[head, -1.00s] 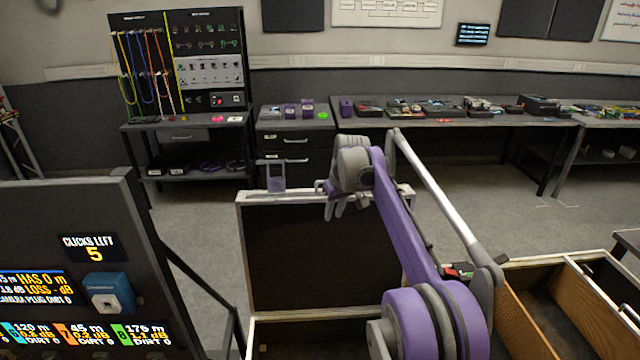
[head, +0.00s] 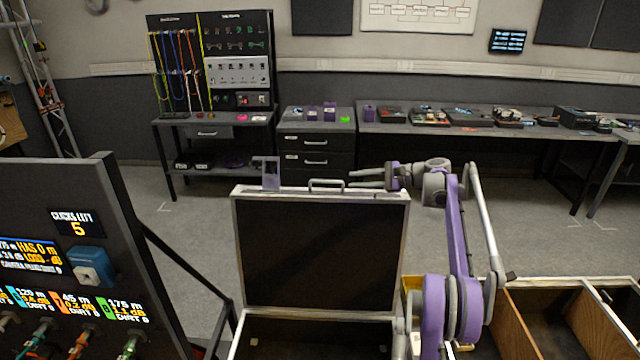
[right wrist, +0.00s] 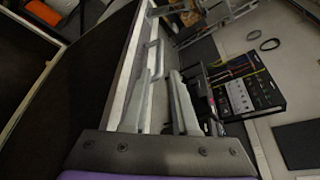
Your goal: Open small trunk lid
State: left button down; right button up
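The small trunk's lid (head: 320,250) stands upright and open in the head view, its dark inner side facing me. A handle (head: 327,184) shows on its top edge. The trunk's body (head: 240,338) lies below, dark inside and partly cut off. My right gripper (head: 352,179) is at the lid's top right, fingers pointing left toward the handle, apart and empty. In the right wrist view, the open fingers (right wrist: 161,76) lie beside the lid's pale rim (right wrist: 122,78); contact cannot be told. My left gripper is not in view.
A purple-grey piece (head: 267,172) shows at the lid's top left. A dark panel (head: 92,215) with a screen and cables stands at left. An open wooden-sided box (head: 535,315) is at right. Worktables (head: 480,131) line the back wall, with clear floor before them.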

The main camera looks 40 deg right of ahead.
aim_at(329, 181)
jog(key=x, duration=1.1)
jog(key=shift+a+p, duration=0.1)
jog(key=shift+p, duration=0.25)
jog(key=shift+s, duration=0.1)
grip_shut()
dwell(0.7)
